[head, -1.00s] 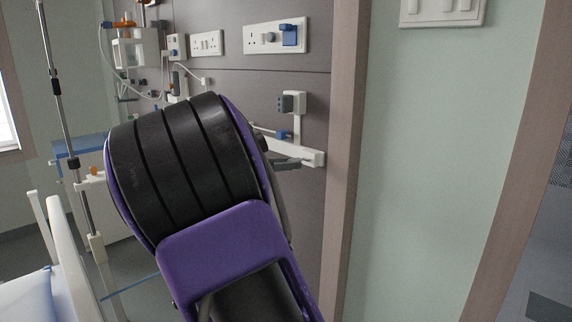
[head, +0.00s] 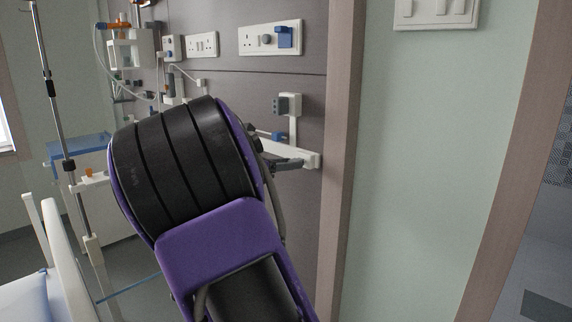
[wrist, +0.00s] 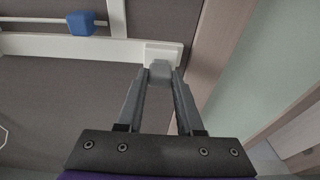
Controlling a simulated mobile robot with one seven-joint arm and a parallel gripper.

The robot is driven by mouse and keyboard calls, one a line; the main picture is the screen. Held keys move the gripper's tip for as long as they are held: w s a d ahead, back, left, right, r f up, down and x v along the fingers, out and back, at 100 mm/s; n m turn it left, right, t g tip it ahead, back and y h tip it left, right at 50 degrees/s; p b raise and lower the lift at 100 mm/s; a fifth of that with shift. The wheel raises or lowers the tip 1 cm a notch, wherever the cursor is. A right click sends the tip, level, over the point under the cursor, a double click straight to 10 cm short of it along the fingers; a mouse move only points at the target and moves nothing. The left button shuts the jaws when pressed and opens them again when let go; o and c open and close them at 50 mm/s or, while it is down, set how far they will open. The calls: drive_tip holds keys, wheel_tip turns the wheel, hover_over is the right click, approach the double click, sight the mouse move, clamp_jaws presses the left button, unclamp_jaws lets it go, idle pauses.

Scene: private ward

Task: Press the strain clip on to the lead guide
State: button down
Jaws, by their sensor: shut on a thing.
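My gripper (wrist: 160,80) is shut on a small pale grey piece (wrist: 160,70), which looks like the strain clip. In the wrist view the piece sits between the fingertips, directly at the white end block (wrist: 164,52) of a rail, which looks like the lead guide. I cannot tell if the piece touches the block or is seated on it. In the head view the grey fingers of my gripper (head: 290,164) reach the white end block (head: 314,160) on the wall. The held piece cannot be made out there; my arm hides part of the rail.
A blue piece (head: 277,135) on a white rod is just above the rail, also in the wrist view (wrist: 82,23). A grey and white box (head: 287,104) is higher up. A wooden post (head: 344,150) is close on the right. A bed (head: 62,270) and pole stand left.

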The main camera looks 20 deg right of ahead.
drive_tip(key=shift+d, duration=0.15)
drive_tip(key=shift+w+d, duration=0.1)
drive_tip(key=shift+d, duration=0.05)
drive_tip(key=shift+c, duration=2.3)
unclamp_jaws()
drive_tip(key=f+p+v, duration=0.1)
drive_tip(key=p+v, duration=0.3)
drive_tip(key=v, duration=1.7)
drive_tip(key=shift+s, duration=0.2)
drive_tip(key=shift+r, duration=0.15)
